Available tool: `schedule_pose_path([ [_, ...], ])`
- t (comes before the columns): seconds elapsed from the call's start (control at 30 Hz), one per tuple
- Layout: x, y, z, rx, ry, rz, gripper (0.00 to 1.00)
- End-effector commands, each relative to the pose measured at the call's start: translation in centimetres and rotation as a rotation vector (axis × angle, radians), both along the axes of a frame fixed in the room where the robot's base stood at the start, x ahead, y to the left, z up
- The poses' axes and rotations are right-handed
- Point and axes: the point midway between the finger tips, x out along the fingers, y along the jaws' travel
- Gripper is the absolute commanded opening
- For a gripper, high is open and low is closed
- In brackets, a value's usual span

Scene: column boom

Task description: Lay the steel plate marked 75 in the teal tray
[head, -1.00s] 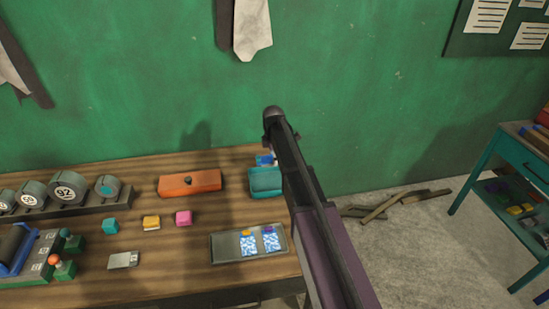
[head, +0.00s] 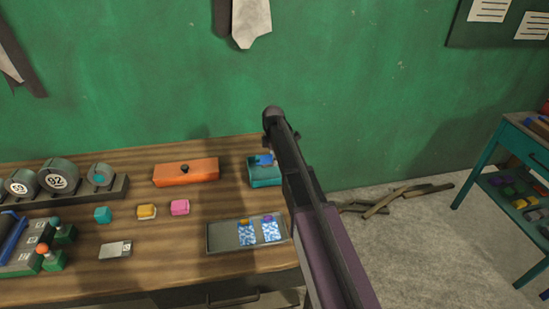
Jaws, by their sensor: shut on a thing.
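The teal tray (head: 265,183) stands near the back right of the bench, partly covered by my arm. My gripper (head: 265,160) is mostly hidden behind my arm. A small blue part shows at the arm's left edge, over the tray. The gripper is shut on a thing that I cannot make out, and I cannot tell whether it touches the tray. A small steel plate (head: 115,250) lies flat on the front left of the bench. It has a pale mark at its right end, too small to read.
An orange box (head: 186,172) stands left of the tray. A grey tray (head: 222,237) holds blue-white packets. A rack of numbered rolls (head: 57,178) stands left.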

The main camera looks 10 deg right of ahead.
Motion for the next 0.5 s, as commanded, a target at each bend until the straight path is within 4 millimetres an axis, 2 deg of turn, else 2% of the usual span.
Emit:
schedule_pose_path([
  [0.1,0.0,0.0,-1.4,0.0,0.0,0.0,0.19],
  [0.5,0.0,0.1,-3.9,0.0,0.0,0.001,0.19],
])
